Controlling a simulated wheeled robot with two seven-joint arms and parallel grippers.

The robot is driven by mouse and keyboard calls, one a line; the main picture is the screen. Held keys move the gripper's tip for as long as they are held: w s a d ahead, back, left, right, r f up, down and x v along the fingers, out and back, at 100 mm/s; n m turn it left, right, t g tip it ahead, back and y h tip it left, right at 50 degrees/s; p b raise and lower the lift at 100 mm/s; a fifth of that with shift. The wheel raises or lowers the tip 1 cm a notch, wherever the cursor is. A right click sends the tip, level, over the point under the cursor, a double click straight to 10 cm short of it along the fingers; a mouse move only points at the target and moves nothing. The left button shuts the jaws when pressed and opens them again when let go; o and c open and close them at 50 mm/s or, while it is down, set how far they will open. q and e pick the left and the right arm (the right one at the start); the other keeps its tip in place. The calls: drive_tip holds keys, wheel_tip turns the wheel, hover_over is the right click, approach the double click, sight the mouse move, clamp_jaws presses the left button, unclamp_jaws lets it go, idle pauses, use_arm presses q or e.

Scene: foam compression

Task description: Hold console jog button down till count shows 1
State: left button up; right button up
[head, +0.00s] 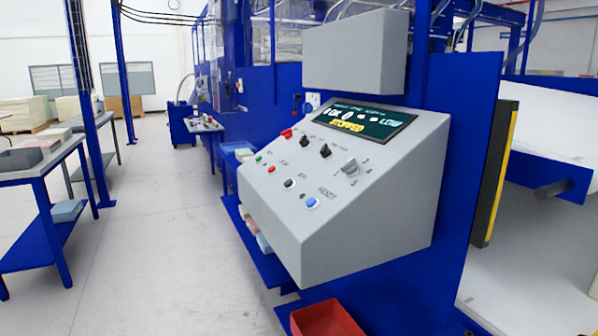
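A grey sloped console (350,185) stands right of centre against a blue machine frame. Its dark display (362,120) shows a 0 in its upper row, LOW at the right and STOPPED in yellow below. A black round button (289,184) sits low on the panel; the small label beside it seems to read JOG. A green button (258,158) and a red button (271,169) are up and left of it, and a blue button (311,202) labelled RESET is down and right. Neither of my grippers is in view, and nothing covers the buttons.
A red bin (325,318) stands below the console. A yellow-and-black upright bar (495,172) stands at the right beside white foam (555,140). A blue-legged table (45,165) with a grey tray stands at the left. The floor (150,230) between is clear.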

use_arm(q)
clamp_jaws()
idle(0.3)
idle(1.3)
